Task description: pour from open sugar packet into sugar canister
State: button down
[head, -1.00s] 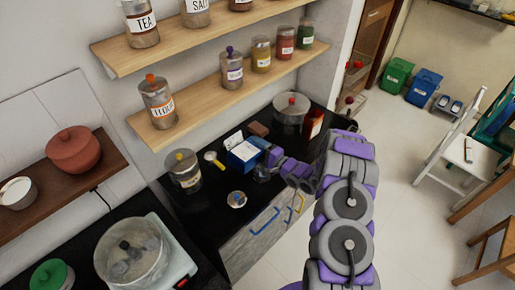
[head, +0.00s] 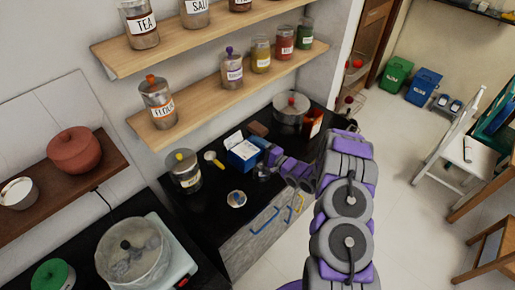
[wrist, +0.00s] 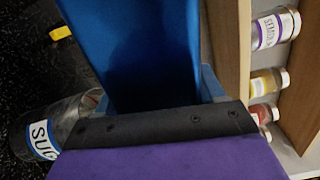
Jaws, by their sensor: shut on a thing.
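The open sugar packet (head: 244,154) is a blue and white box with a raised white flap, above the dark counter. My gripper (head: 268,158) is shut on its right side. In the wrist view the packet's blue face (wrist: 150,55) fills the upper middle, and its opening is hidden. The sugar canister (wrist: 40,137) shows at the lower left there, a clear jar with a blue-bordered label reading "SUG". I cannot tell whether any sugar is flowing.
A yellow-knobbed jar (head: 184,170) and a yellow-handled scoop (head: 213,158) are left of the packet. A shelf of jars (head: 225,95) hangs above.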

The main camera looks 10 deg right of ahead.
jog(key=shift+w+d+r+m+p, duration=0.2)
jog(key=shift+m+p, duration=0.5)
jog(key=shift+p, duration=0.45)
dwell(2.8)
dwell(0.5)
jog(key=shift+s+a+r+n, duration=0.1)
jog(key=shift+r+n, duration=0.35)
jog(key=shift+r, duration=0.2)
jog(key=shift+s+a+r+n, duration=0.1)
jog(key=shift+r+n, duration=0.35)
jog(key=shift+r, duration=0.2)
jog(key=shift+f+b, duration=0.1)
jog(key=shift+b, duration=0.25)
jog(key=shift+w+f+b, duration=0.1)
jog(key=shift+b, duration=0.4)
jog(key=b, duration=0.2)
jog(key=shift+f+b, duration=0.3)
jog(key=shift+b, duration=0.05)
jog(key=shift+f+b, duration=0.15)
jog(key=shift+b, duration=1.5)
jog(key=shift+r+b, duration=0.2)
jog(key=shift+b, duration=0.25)
